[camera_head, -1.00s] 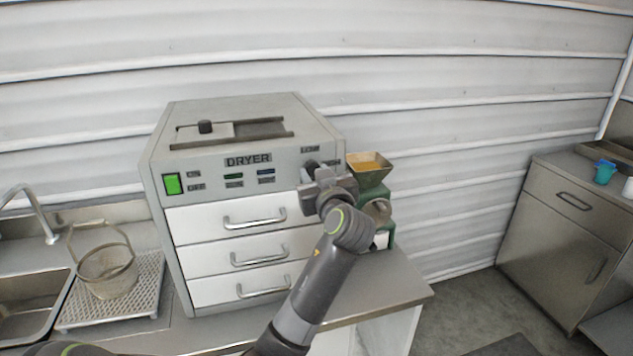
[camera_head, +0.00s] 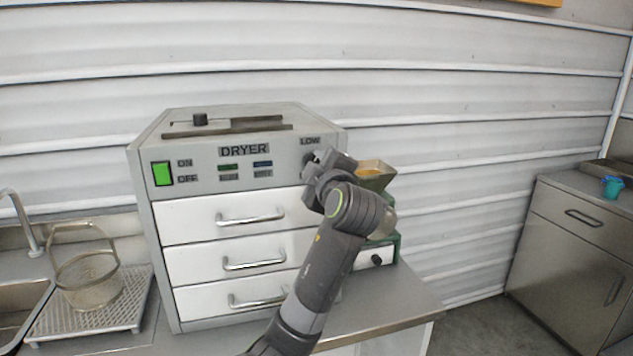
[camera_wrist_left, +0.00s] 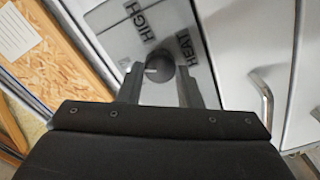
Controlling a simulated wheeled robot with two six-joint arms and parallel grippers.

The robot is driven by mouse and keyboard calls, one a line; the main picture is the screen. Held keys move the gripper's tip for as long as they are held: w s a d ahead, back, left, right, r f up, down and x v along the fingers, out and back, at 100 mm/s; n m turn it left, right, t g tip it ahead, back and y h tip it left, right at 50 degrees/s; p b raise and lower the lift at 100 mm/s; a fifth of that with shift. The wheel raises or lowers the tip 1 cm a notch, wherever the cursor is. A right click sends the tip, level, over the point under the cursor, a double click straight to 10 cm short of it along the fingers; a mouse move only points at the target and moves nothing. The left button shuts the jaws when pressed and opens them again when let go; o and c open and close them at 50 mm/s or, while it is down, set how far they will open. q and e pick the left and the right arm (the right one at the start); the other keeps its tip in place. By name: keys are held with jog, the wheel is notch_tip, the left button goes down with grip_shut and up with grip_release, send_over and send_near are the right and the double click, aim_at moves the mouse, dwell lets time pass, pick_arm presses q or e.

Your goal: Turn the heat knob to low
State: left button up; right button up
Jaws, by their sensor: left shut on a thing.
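The dryer (camera_head: 205,158) is a grey box with a LOW label (camera_head: 310,141) at the upper right of its front. The dark round heat knob (camera_wrist_left: 160,66) shows in the left wrist view, with a light pointer mark on its left side. HIGH (camera_wrist_left: 145,22) and HEAT (camera_wrist_left: 184,48) labels are beside it. My left gripper (camera_wrist_left: 160,82) is shut on the knob, one finger on each side. In the head view my left gripper (camera_head: 314,165) covers most of the knob, just below LOW. My right gripper is not in view.
A green lit switch (camera_head: 162,174) is at the panel's left. Drawers with bar handles (camera_head: 250,217) lie below the panel. A green machine with a hopper (camera_head: 374,172) stands close to the right of my gripper. A wire basket (camera_head: 88,280) stands on the left.

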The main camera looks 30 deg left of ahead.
pick_arm(q)
jog(key=n+b, duration=0.4)
jog(key=n, duration=0.1)
jog(key=shift+r+n+b, duration=0.15)
jog(key=shift+n+b, duration=0.2)
jog(key=shift+n, duration=0.05)
jog(key=shift+r, duration=0.1)
dwell(0.3)
jog(key=o, duration=0.7)
jog(key=shift+o, duration=1.4)
jog(key=shift+w+a+f, duration=0.1)
jog(key=shift+w+f, duration=0.05)
jog(key=shift+f, duration=0.05)
